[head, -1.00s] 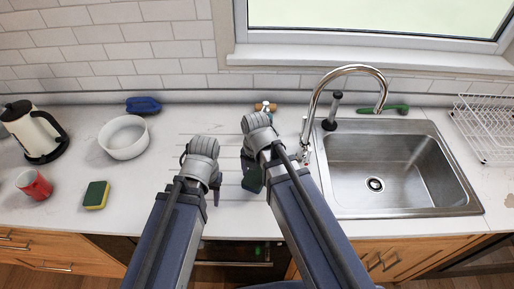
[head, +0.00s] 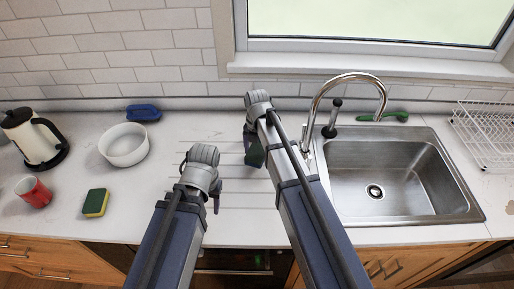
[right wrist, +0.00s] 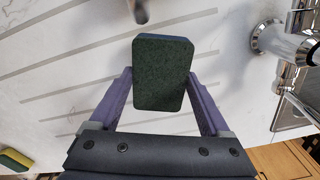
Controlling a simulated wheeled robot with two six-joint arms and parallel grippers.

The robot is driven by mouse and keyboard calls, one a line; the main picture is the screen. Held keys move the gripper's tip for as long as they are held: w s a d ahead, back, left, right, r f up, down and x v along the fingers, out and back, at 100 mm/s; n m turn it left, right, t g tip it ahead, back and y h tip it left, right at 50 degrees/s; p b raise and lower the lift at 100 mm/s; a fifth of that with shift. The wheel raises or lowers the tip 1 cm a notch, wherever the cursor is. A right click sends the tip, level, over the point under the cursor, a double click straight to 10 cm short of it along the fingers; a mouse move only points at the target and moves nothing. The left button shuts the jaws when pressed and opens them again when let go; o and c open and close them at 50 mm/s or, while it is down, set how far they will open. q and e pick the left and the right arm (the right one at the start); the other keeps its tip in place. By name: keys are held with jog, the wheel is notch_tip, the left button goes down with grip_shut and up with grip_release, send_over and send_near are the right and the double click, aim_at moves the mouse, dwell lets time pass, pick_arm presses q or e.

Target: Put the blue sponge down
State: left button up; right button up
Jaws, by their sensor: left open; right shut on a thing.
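The blue sponge (right wrist: 163,75) has a dark green face toward the right wrist camera and a thin blue edge at its top. My right gripper (head: 252,143) is shut on it, with one purple finger on each side in the right wrist view. In the head view the sponge (head: 256,156) shows dark beneath the gripper, over the grooved counter (head: 232,200) left of the sink. I cannot tell whether it touches the counter. My left gripper (head: 208,186) is open and empty, nearer the front and to the left.
A yellow-and-green sponge (head: 95,203), a red mug (head: 33,191), a white bowl (head: 124,145), a kettle (head: 34,137) and a blue object (head: 142,112) stand to the left. The faucet (head: 312,110) and sink (head: 395,178) are close on the right. The grooved counter is mostly clear.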

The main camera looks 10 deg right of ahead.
aim_at(257, 146)
jog(key=shift+w+d, duration=0.2)
jog(key=shift+w, duration=0.7)
jog(key=shift+w+d, duration=0.2)
jog(key=shift+w, duration=0.7)
jog(key=shift+w+d, duration=0.1)
jog(key=shift+w, duration=0.5)
pick_arm(q)
notch_tip(257, 146, down, 3)
jog(key=b, duration=0.3)
pick_arm(e)
jog(key=f, duration=0.3)
jog(key=shift+s, duration=0.2)
pick_arm(q)
jog(key=shift+f+b, duration=0.25)
jog(key=shift+b, duration=0.05)
pick_arm(e)
jog(key=shift+f, duration=0.3)
pick_arm(q)
jog(key=shift+f, duration=0.2)
pick_arm(e)
jog(key=shift+f, duration=0.15)
jog(key=o, duration=0.6)
jog(key=shift+c, duration=0.2)
pick_arm(q)
jog(key=shift+r, duration=0.2)
pick_arm(e)
jog(key=shift+r, duration=0.2)
